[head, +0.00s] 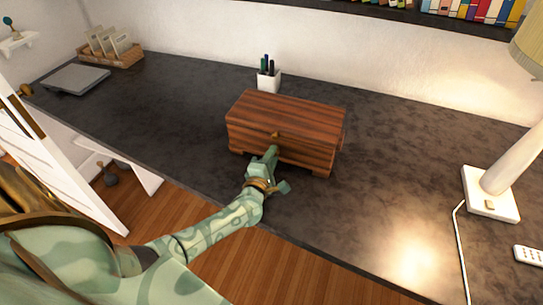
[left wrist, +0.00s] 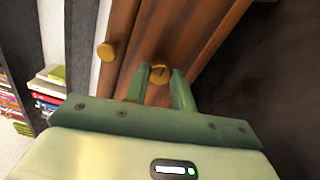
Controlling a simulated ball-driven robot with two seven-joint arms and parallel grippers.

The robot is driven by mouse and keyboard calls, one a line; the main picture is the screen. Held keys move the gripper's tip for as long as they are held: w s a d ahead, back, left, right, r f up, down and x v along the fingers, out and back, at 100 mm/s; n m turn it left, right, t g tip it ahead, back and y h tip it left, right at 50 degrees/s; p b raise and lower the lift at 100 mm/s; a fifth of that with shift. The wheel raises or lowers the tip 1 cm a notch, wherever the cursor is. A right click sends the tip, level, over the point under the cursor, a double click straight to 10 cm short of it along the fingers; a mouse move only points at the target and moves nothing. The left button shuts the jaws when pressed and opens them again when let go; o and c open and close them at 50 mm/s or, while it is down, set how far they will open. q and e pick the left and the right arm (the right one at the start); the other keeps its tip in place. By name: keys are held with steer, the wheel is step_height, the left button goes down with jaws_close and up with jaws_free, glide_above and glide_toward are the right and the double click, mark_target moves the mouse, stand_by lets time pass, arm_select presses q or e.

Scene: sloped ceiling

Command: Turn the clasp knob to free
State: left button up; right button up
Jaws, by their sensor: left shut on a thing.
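A reddish-brown striped wooden box (head: 287,110) with short feet stands shut on the dark desk in the head view. My left gripper (head: 272,151) reaches its front face from below. In the left wrist view, my left gripper (left wrist: 158,84) is shut on the round brass clasp knob (left wrist: 159,72), one green finger on each side. A dark line shows across the knob's face. A second round brass knob (left wrist: 106,51) stands out from the wood to the left of it. A small brass piece (head: 275,135) shows above my fingertips in the head view. My right gripper is not in view.
A white pen cup (head: 269,80) stands close behind the box. A lamp base (head: 490,193) with its cable is on the right. A closed grey laptop (head: 75,78) and a card tray (head: 112,56) are at the far left. The desk around the box is clear.

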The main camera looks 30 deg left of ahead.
arm_select(q)
steer(key=shift+f, duration=0.1)
stand_by(0.4)
steer(key=o, duration=1)
steer(key=shift+s, duration=0.1)
steer(key=shift+s+d, duration=0.15)
steer(key=shift+s, duration=0.25)
steer(key=p+v, duration=0.2)
steer(key=v, duration=1.3)
steer(key=shift+s+d, duration=0.15)
steer(key=shift+s, duration=0.05)
